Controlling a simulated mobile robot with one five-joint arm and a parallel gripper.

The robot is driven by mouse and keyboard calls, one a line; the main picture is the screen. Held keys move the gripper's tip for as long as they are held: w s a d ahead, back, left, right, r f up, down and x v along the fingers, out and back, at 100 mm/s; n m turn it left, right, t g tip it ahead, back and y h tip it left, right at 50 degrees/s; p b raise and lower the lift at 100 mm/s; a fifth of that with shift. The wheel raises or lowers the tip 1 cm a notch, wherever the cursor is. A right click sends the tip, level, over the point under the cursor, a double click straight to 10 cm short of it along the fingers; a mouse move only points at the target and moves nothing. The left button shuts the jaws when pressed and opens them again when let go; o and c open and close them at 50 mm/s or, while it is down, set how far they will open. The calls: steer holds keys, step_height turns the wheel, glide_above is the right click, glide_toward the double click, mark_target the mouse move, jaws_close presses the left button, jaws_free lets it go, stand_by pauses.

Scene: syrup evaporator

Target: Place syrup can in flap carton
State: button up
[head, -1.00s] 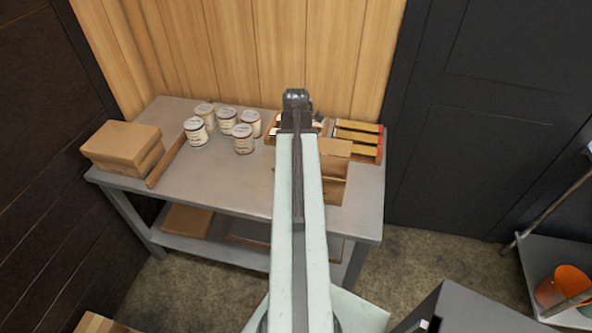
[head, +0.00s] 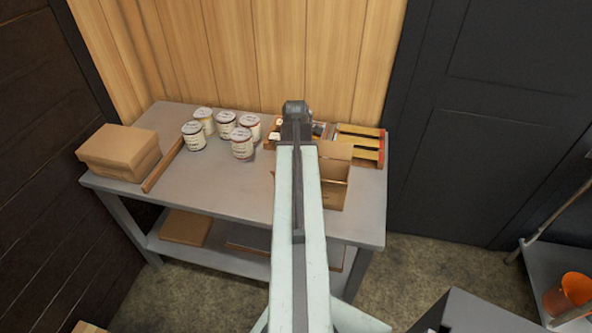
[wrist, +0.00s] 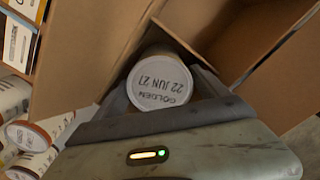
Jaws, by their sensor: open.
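The syrup can (wrist: 160,85) is upright in the wrist view, its white lid reading "GOLDEN 22 JUN 27". It sits at the inner corner of the open flap carton (wrist: 225,30); how deep its base lies is hidden. My gripper (wrist: 160,110) is open, its dark jaws near the can's sides; whether they touch it I cannot tell. In the head view the carton (head: 333,192) stands near the table's right end with a flap raised, partly behind my arm. The can and the jaws are hidden there.
Several other cans (head: 242,144) stand left of my arm. A divided tray (head: 358,143) stands behind the carton. The table's (head: 225,190) front middle is clear.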

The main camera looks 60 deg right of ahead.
step_height(320, 180, up, 12)
steer(key=p, duration=1.2)
steer(key=shift+r, duration=0.15)
steer(key=w+a+m, duration=0.3)
steer(key=w+a, duration=0.6)
steer(key=a, duration=0.2)
steer(key=w+a+m, duration=0.3)
steer(key=w+a, duration=0.6)
steer(key=a, duration=0.3)
steer(key=w+a+m, duration=0.2)
steer(key=a+m, duration=0.1)
steer(key=a, duration=1)
steer(key=w+a+m, duration=0.1)
steer(key=a+m, duration=0.3)
steer(key=a, duration=0.9)
steer(key=shift+w+a+m, duration=0.25)
steer(key=shift+w+m, duration=0.05)
steer(key=shift+w, duration=0.1)
